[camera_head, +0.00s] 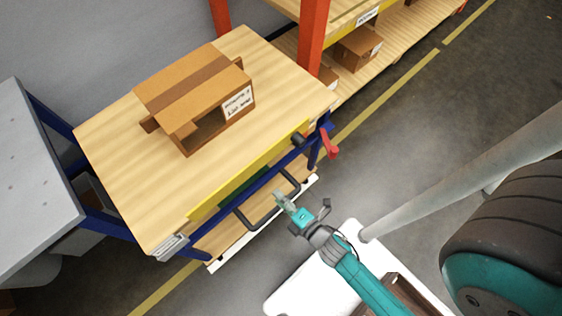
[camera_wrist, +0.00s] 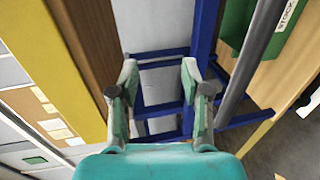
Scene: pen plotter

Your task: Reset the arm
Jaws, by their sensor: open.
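My gripper (camera_head: 284,199) is at the end of my teal arm, in front of the near side of a wooden-topped workbench (camera_head: 115,165) with a yellow front edge. It is below the level of the bench top as seen in the head view. In the wrist view my gripper (camera_wrist: 160,75) shows two fingers spread apart with nothing between them. Blue frame bars (camera_wrist: 160,100) show beyond the fingers.
An open cardboard box (camera_head: 190,95) with a label lies on the workbench. A grey table (camera_head: 40,170) stands at left. Orange-posted shelving (camera_head: 312,40) holds another box (camera_head: 357,48). A green bin (camera_wrist: 236,25) sits under the bench.

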